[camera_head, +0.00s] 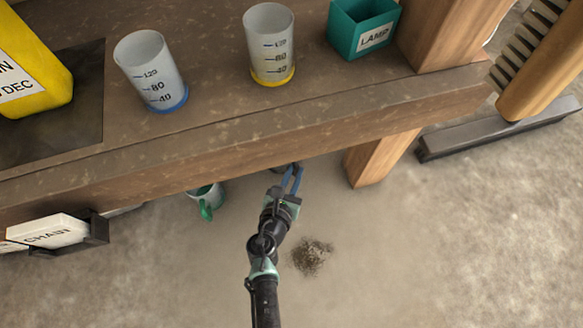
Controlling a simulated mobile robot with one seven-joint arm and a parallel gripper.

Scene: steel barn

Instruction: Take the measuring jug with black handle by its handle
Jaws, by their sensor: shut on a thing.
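My gripper (291,178) has blue fingers and reaches up to just below the front edge of the bench. It is shut on a dark thing (279,168), which looks like the black handle of the measuring jug. The jug's body is almost wholly hidden under the bench edge, so its shape and tilt cannot be told. A second jug with a green handle (206,203) is to the left of my gripper, apart from it, also partly hidden by the bench.
On the wooden bench (215,125) stand a blue-based cup (148,68), a yellow-based cup (269,45), a teal LAMP bin (352,28) and a yellow container (30,60). A CHAIN-labelled box (48,231) juts out at left. A bench leg (378,158) and a broom (535,70) are right.

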